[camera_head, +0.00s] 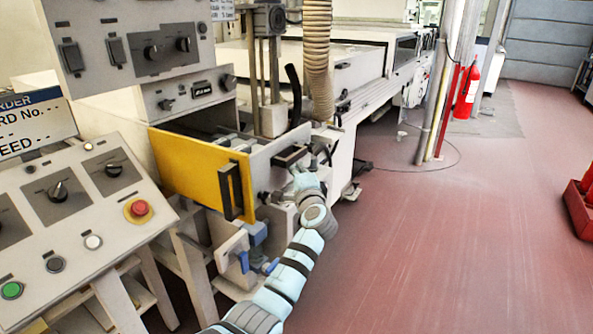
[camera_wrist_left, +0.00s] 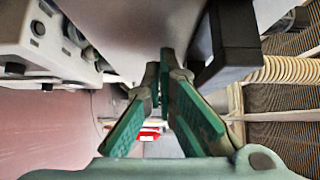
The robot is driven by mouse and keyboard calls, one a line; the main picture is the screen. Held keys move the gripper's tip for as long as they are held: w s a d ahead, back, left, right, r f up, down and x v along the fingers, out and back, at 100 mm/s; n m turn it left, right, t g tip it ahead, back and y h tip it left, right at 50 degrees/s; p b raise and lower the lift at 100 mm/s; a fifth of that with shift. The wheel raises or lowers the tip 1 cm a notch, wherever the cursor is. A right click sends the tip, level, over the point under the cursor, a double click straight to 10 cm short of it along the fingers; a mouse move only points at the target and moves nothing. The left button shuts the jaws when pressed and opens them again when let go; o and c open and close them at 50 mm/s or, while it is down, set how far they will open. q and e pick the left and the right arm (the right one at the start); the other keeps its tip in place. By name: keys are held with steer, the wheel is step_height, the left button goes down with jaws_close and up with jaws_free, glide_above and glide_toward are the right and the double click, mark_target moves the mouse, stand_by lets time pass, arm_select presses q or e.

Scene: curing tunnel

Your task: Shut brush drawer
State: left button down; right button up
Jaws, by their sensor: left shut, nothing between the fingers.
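The brush drawer (camera_head: 195,170) has a yellow front with a black vertical handle (camera_head: 230,190) and pale side walls. It stands pulled out of the machine, with its inside partly visible from above. My left gripper (camera_head: 297,168) is to the right of the yellow front, near the drawer's pale side and a dark rectangular fitting. I cannot tell whether it touches them. In the left wrist view my left gripper (camera_wrist_left: 167,68) has its green fingers shut and empty, close to a pale grey surface and a dark block (camera_wrist_left: 225,45). My right gripper is not in view.
A sloped control panel (camera_head: 85,210) with knobs and a red button (camera_head: 139,208) stands in front at the left. A ribbed hose (camera_head: 317,60) hangs behind the drawer. Blue-handled valves (camera_head: 245,262) sit below it.

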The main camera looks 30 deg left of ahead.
arm_select(q)
steer(key=a, duration=0.9)
steer(key=shift+s+a, duration=0.1)
steer(key=shift+a, duration=0.3)
steer(key=shift+d, duration=0.2)
